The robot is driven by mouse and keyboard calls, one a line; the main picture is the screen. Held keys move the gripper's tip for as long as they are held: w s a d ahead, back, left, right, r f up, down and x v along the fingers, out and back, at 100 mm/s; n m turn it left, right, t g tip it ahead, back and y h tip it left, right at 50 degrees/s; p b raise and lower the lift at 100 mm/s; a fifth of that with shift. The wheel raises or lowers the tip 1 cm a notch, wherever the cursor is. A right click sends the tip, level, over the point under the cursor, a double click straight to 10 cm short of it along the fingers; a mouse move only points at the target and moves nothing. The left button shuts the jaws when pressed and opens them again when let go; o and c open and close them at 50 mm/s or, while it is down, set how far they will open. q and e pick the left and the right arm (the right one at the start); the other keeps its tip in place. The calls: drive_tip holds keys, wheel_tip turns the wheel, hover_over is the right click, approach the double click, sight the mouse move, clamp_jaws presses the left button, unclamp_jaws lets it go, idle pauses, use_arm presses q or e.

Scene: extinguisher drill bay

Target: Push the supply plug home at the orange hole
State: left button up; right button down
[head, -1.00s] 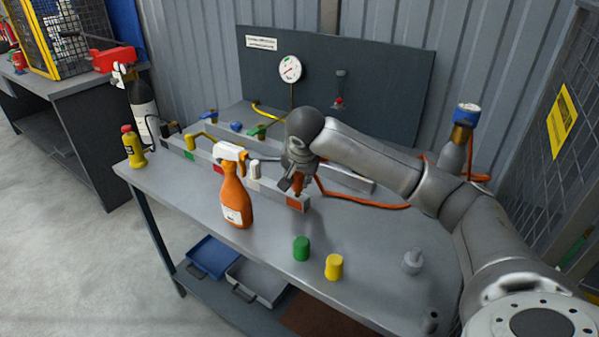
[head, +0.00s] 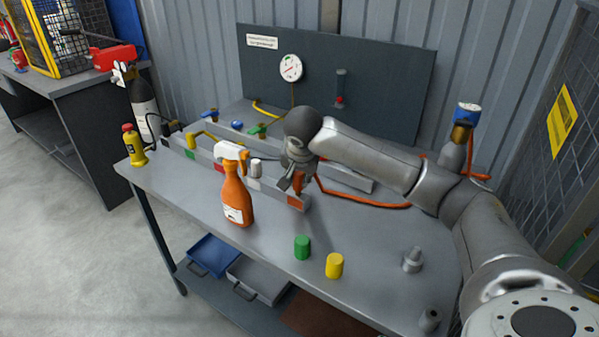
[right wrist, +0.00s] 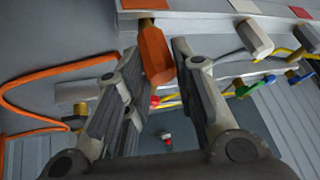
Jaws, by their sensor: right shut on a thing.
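The orange supply plug (head: 298,182) stands upright at the near right end of the grey rail, above an orange patch (head: 297,202) on the rail's front face. My right gripper (head: 296,184) points down there and is shut on the plug. In the right wrist view the plug's orange body (right wrist: 156,54) shows between the fingers of the gripper (right wrist: 160,62). A brass tip (right wrist: 146,23) shows between the body and the grey rail (right wrist: 190,27). The hole itself is hidden, and I cannot tell how deep the tip sits. My left gripper is not in view.
An orange spray bottle (head: 236,198) stands left of the gripper, before the rail. A white-grey plug (head: 256,168) stands on the rail nearby. Green (head: 302,247) and yellow (head: 334,265) caps stand on the bench in front. An orange hose (head: 365,203) runs behind to the right.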

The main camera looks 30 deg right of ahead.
drive_tip(key=shift+f+b, duration=0.55)
drive_tip(key=shift+f, duration=0.3)
idle(0.4)
